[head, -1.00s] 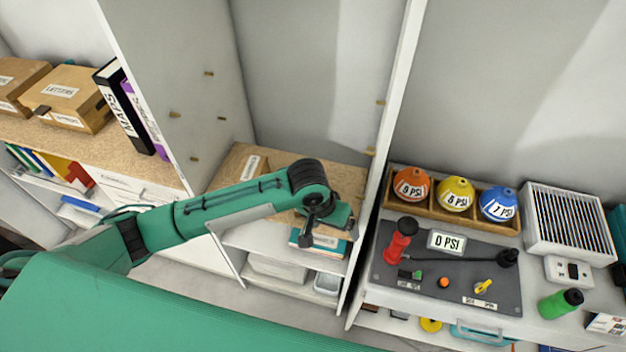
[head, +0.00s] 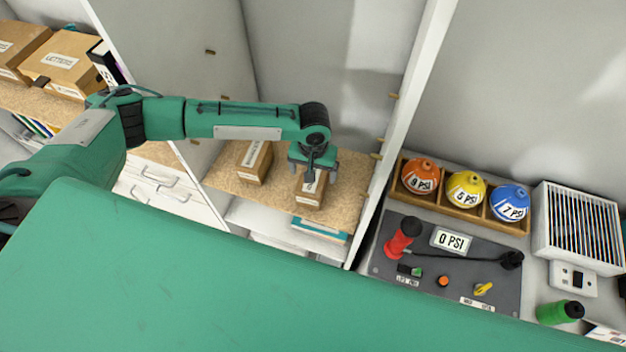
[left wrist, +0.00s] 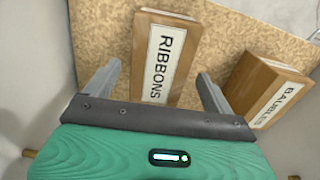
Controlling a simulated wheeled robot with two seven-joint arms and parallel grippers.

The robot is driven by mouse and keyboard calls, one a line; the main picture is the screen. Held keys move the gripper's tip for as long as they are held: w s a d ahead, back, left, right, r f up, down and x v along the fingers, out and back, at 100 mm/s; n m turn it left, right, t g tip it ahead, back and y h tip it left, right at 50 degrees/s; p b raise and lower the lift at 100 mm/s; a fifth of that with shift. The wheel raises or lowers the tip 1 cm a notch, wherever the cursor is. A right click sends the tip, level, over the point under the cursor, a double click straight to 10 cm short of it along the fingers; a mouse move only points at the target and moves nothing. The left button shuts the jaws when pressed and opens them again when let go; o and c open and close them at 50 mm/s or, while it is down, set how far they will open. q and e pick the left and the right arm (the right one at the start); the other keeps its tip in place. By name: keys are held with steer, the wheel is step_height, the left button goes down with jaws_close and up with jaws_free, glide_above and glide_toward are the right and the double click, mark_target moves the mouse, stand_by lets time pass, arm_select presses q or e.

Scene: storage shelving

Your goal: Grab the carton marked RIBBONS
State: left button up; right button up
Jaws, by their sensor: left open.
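The carton marked RIBBONS (left wrist: 163,60) is a brown box with a white label. In the left wrist view it lies between the two fingers of my left gripper (left wrist: 158,76), which is open. In the head view my left gripper (head: 312,173) points down over the right-hand carton (head: 311,191) on the cork-coloured shelf and partly hides it; its label is too small to read there. I cannot tell whether the fingers touch the carton. My right gripper is in neither view.
A carton marked BAUBLES (left wrist: 268,90) stands close beside, outside the fingers. A tall white panel (head: 405,120) bounds the shelf (head: 345,190) on the right. Teal-edged books (head: 320,230) lie below. A console with coloured PSI spheres (head: 465,188) is farther right.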

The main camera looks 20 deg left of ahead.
arm_select(q)
steer(key=shift+w+f, duration=0.1)
steer(key=shift+f, duration=0.7)
steer(key=shift+f+p, duration=0.2)
steer(key=shift+p, duration=0.1)
steer(key=f+p, duration=0.1)
steer(key=f, duration=0.1)
steer(key=s+f+p, duration=0.1)
steer(key=f, duration=0.1)
steer(key=shift+w+f, duration=0.1)
steer(key=shift+f, duration=0.35)
steer(key=c, duration=1)
steer(key=shift+c, duration=0.5)
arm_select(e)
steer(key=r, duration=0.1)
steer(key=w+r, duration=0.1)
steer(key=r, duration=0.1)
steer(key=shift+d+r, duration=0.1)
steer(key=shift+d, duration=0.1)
arm_select(q)
steer(key=shift+r, duration=0.15)
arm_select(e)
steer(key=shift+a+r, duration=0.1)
